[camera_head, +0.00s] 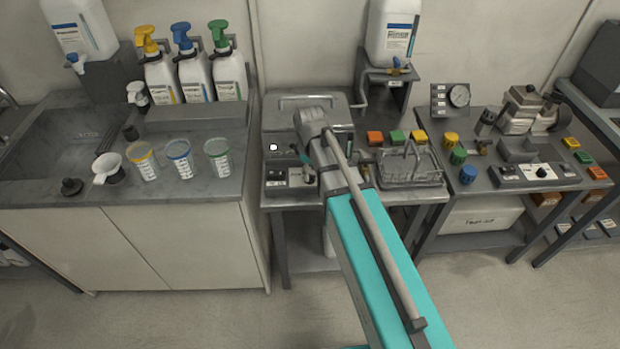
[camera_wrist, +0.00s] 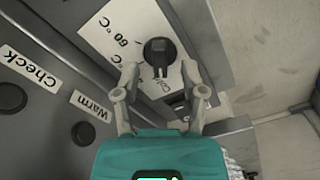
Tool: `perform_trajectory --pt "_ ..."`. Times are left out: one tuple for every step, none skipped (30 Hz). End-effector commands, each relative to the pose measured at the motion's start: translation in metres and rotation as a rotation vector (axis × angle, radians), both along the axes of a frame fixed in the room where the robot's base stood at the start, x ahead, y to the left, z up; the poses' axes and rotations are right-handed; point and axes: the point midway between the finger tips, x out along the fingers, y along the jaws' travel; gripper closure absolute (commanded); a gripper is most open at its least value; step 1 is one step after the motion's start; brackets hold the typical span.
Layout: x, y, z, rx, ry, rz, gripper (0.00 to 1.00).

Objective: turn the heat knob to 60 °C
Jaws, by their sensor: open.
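The heat knob (camera_wrist: 159,52) is dark and round with a raised bar, on a white label plate (camera_wrist: 178,22) in the wrist view. The bar's visible end points down the picture, toward the partly hidden "Col…" print. The "60 °C" mark (camera_wrist: 122,47) is printed to the knob's left, with another °C mark further up left. My gripper (camera_wrist: 159,72) is open, its two fingers either side of the knob's lower side, apparently not touching it.
Buttons marked Check (camera_wrist: 11,97) and Warm (camera_wrist: 83,132) lie left of the knob. In the head view a wire basket (camera_head: 410,168) and coloured blocks (camera_head: 397,137) stand right of my arm. A sink counter (camera_head: 225,190) with cups is at left.

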Motion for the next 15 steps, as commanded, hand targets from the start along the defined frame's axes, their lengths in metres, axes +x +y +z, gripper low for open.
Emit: perform_trajectory --pt "0.0000 0.0000 -0.0065 0.000 0.000 0.000 0.46" --pt "0.0000 0.0000 -0.0079 0.000 0.000 0.000 0.46" --pt "0.0000 0.0000 -0.0096 0.000 0.000 0.000 0.46" --pt "0.0000 0.0000 -0.0107 0.000 0.000 0.000 0.46" --pt "0.0000 0.0000 -0.0117 0.000 0.000 0.000 0.46" --pt "0.0000 0.0000 -0.0127 0.000 0.000 0.000 0.46" --pt "0.0000 0.0000 -0.0133 0.000 0.000 0.000 0.46" --pt "0.0000 0.0000 -0.0138 0.000 0.000 0.000 0.46" --pt "0.0000 0.0000 -0.0142 0.000 0.000 0.000 0.46" --pt "0.0000 0.0000 -0.0144 0.000 0.000 0.000 0.46" --pt "0.0000 0.0000 -0.0145 0.000 0.000 0.000 0.46" --pt "0.0000 0.0000 -0.0146 0.000 0.000 0.000 0.46" --pt "0.0000 0.0000 -0.0146 0.000 0.000 0.000 0.46" --pt "0.0000 0.0000 -0.0145 0.000 0.000 0.000 0.46" --pt "0.0000 0.0000 -0.0144 0.000 0.000 0.000 0.46"
